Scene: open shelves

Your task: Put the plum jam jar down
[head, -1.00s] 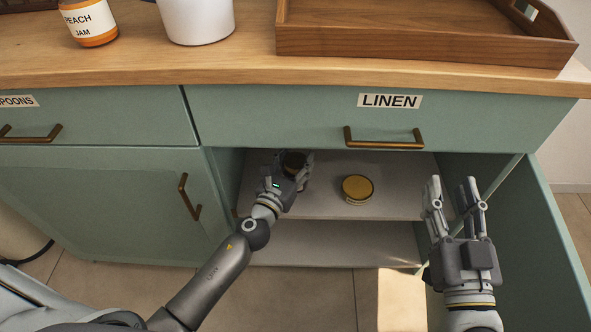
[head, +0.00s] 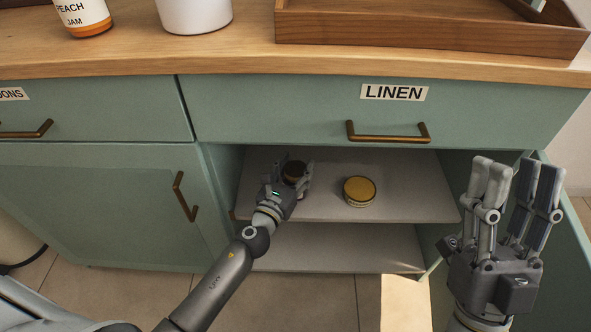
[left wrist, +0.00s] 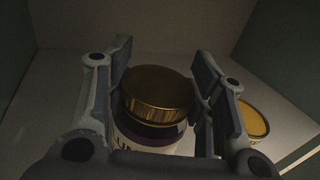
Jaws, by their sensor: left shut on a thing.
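The plum jam jar (left wrist: 157,100) has a gold lid, dark purple contents and a pale label reading partly "UM" in the left wrist view. In the head view its dark-looking lid (head: 294,170) shows between the fingers of my left gripper (head: 292,178), inside the open cabinet. My left gripper is shut on the jar, one finger at each side. The jar looks upright over the upper shelf (head: 400,195); its base is hidden, so I cannot tell if it touches. My right gripper (head: 516,165) is open and empty, in front of the cabinet's right side.
Another gold-lidded jar (head: 359,191) stands on the upper shelf to the right. A lower shelf (head: 340,245) is empty. The linen drawer (head: 250,110) is shut above the opening. A wooden tray (head: 420,30), white pot (head: 195,15) and peach jam jar (head: 82,17) stand on the counter.

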